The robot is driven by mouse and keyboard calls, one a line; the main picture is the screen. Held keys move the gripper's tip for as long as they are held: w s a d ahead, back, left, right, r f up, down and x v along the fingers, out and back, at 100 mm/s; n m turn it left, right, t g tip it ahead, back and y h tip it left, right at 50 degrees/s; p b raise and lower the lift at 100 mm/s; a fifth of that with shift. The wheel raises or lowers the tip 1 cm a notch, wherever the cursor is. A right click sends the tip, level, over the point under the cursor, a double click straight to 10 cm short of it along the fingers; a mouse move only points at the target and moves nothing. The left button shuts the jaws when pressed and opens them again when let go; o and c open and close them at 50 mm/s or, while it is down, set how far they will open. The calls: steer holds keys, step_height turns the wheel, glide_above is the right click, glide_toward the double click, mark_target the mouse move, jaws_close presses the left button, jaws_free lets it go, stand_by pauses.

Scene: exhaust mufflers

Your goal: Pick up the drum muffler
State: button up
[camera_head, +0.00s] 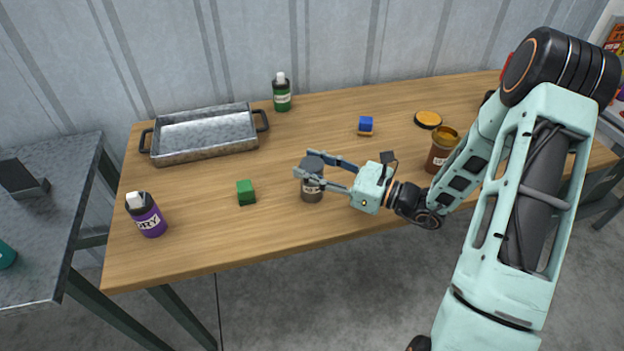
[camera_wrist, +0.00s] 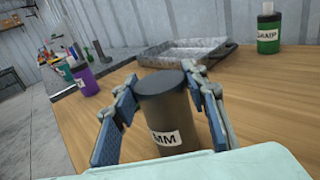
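The drum muffler appears to be the dark grey can with a black lid and a white label (camera_head: 312,192). It stands upright on the wooden table, left of my gripper's palm. My gripper (camera_head: 305,164) reaches around it from the right, one finger on each side. In the wrist view the can (camera_wrist: 165,112) is between the two fingers (camera_wrist: 160,78), its label partly readable as "MM". A gap shows between the left finger and the can, so the fingers look open around it. Contact on the right side is hard to tell.
On the table (camera_head: 260,230) are a green cube (camera_head: 246,192), a purple bottle (camera_head: 146,215), a metal tray (camera_head: 205,147), a green bottle (camera_head: 282,93), a blue block (camera_head: 366,124) and an amber jar (camera_head: 441,150) near my arm.

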steer(key=c, duration=0.4)
steer(key=shift+r, duration=0.1)
